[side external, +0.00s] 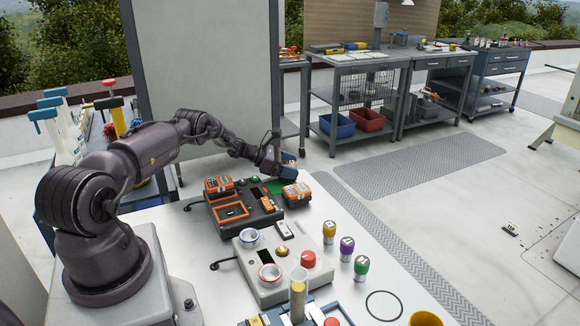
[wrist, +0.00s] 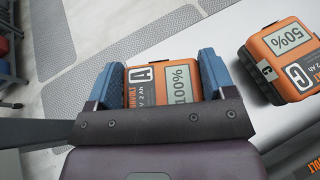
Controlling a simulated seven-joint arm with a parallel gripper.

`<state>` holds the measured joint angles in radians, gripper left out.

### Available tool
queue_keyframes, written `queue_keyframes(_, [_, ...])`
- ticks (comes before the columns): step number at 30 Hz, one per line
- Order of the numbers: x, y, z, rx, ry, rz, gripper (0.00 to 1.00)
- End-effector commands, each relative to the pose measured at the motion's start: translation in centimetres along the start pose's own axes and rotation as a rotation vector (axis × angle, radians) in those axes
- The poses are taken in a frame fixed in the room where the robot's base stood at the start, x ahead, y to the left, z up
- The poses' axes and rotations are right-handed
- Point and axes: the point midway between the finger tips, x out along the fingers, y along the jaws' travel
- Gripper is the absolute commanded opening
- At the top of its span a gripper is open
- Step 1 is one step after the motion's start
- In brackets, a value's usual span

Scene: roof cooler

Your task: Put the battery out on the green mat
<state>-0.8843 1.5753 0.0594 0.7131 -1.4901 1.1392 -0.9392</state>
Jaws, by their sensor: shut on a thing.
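My gripper (side external: 288,160) is above the far end of the white table, close to the green mat (side external: 276,187), which is partly hidden. In the wrist view my gripper (wrist: 160,72) has its blue fingers shut on an orange and black battery (wrist: 160,86) whose label reads 100%. Another orange battery (wrist: 286,60), reading 50%, is to its right and apart from it. The green mat does not show in the wrist view.
A grey panel box (side external: 272,290) with knobs stands in front of the charger. Several coloured capped bottles (side external: 346,246) stand to its right. A tall grey panel (side external: 205,70) rises behind my arm. Workbenches (side external: 360,100) stand farther back.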

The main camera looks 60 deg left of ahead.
Motion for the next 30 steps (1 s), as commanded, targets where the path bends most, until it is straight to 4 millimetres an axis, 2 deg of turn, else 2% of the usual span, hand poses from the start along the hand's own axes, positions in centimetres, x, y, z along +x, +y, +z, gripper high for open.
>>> queue_keyframes(8, [0.0,0.1,0.0,0.002,-0.003,0.001,0.36])
queue_keyframes(9, [0.1,0.1,-0.2,0.001,-0.001,0.001,0.79])
queue_keyframes(12, [0.1,0.1,-0.1,0.001,-0.001,0.001,1.0])
queue_keyframes(21, [-0.1,0.0,0.2,0.001,0.0,0.001,1.0])
queue_keyframes(26, [-2.4,0.2,0.2,-0.001,-0.001,0.006,1.0])
queue_keyframes(30, [-5.5,0.2,0.2,-0.001,-0.002,0.006,1.0])
